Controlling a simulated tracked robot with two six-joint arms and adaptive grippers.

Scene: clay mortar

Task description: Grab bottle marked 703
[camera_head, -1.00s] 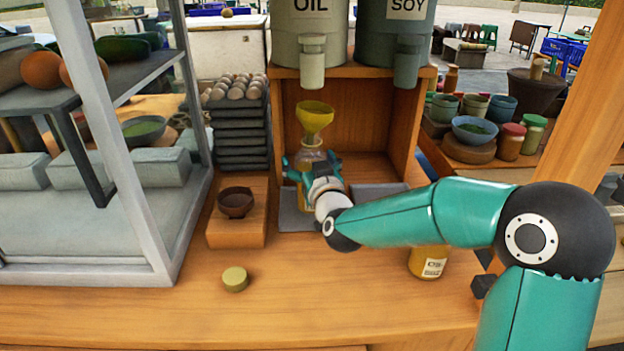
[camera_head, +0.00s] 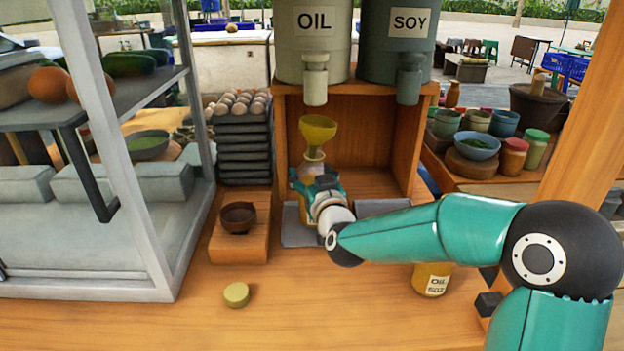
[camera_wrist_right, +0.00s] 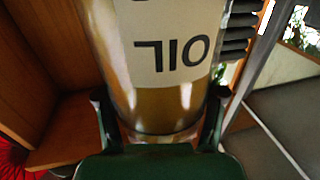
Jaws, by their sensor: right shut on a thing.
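My right gripper (camera_head: 316,186) is shut around a clear bottle of amber liquid (camera_head: 308,172), which stands upright under the OIL dispenser (camera_head: 314,45). A yellow funnel (camera_head: 318,132) sits in its neck. In the right wrist view, the gripper (camera_wrist_right: 160,128) has a finger on each side of the bottle (camera_wrist_right: 160,98), and its label reads OIL upside down. I see no 703 mark. A second bottle (camera_head: 432,279), with a label whose first line reads OIL, stands on the counter at right, partly hidden by my right forearm. My left gripper is out of view.
A wooden stand (camera_head: 350,95) with OIL and SOY dispensers rises around the bottle. A brown bowl (camera_head: 237,217) on a wooden block and a stack of dark trays (camera_head: 244,150) are left of it. A round lid (camera_head: 237,295) lies on the counter. A metal-framed glass case fills the left.

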